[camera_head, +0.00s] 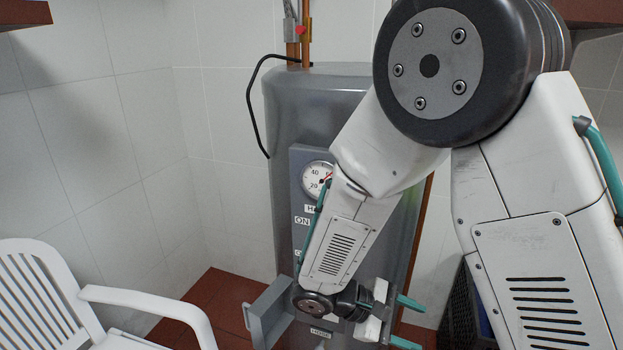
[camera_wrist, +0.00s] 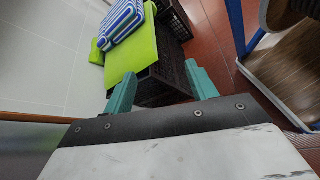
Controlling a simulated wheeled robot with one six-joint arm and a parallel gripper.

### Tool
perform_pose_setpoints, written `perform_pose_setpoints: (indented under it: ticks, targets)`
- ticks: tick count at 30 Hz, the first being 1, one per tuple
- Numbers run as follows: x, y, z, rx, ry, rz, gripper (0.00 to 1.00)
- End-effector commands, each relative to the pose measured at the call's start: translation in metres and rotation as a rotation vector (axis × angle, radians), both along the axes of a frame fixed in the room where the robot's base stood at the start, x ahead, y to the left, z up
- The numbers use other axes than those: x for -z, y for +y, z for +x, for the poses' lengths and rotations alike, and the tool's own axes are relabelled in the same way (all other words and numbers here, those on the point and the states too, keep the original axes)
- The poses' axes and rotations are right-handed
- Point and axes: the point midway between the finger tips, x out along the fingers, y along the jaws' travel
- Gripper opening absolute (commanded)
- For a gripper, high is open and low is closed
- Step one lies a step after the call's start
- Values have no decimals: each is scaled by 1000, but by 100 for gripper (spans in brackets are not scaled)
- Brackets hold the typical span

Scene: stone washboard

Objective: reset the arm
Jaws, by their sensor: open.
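My arm reaches forward and down in the head view, in front of a grey water heater (camera_head: 322,100) with a round gauge (camera_head: 315,178). My gripper (camera_head: 413,322) is at the lower middle of that view, its teal fingers apart and pointing right. In the wrist view my gripper (camera_wrist: 160,88) shows two teal fingers spread with nothing between them. A grey open panel or box (camera_head: 268,312) is just left of my wrist; I cannot tell whether they touch.
A white plastic chair (camera_head: 40,290) stands at the lower left. A dark crate (camera_head: 462,312) is at the lower right. The wrist view shows black crates (camera_wrist: 165,78), a green board (camera_wrist: 135,52), a striped blue-white cloth (camera_wrist: 122,20) and a wooden-topped piece (camera_wrist: 285,70).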

Motion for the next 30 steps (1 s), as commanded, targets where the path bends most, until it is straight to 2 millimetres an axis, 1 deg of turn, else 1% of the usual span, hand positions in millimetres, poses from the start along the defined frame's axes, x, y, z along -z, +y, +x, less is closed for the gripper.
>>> perform_pose_setpoints:
  ticks: [1, 4, 9, 14, 21, 27, 30]
  targets:
    - [-16, -7, -8, 63, -13, 55, 57]
    - [-39, -17, -26, 179, -28, 166, 57]
    - [-75, -27, -57, 354, -81, 362, 57]
    - [-105, -34, -83, 493, -160, 546, 57]
    - [-145, -40, -116, 660, -332, 801, 57]
    - [-176, -49, -140, 763, -519, 959, 57]
    - [-189, -58, -148, 780, -608, 997, 57]
